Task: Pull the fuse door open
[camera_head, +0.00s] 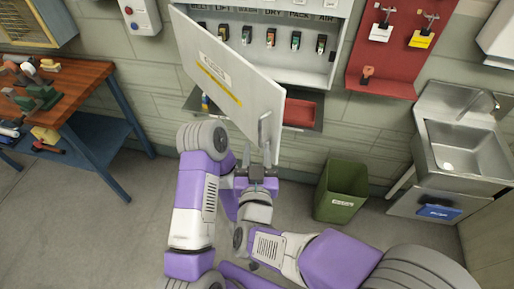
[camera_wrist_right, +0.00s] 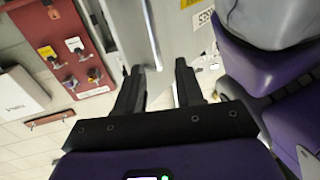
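The fuse door (camera_head: 228,75) is a pale grey panel with a yellow stripe and a label. It stands swung out from the wall cabinet (camera_head: 340,12), whose inside shows. A metal bar handle (camera_head: 265,130) is on the door's right edge; it also shows in the right wrist view (camera_wrist_right: 151,35). My right gripper (camera_head: 257,172) is at the handle's lower end. In the right wrist view its two dark fingers (camera_wrist_right: 159,72) stand apart, with the handle's end between their tips; I cannot tell whether they touch it. My left gripper is not visible.
Inside the cabinet hangs a row of coloured fuses (camera_head: 270,38). A red tray (camera_head: 300,112) sits below it. A green bin (camera_head: 341,190) and a steel sink (camera_head: 465,145) stand right. A wooden workbench (camera_head: 75,85) with tools is left. The floor between is clear.

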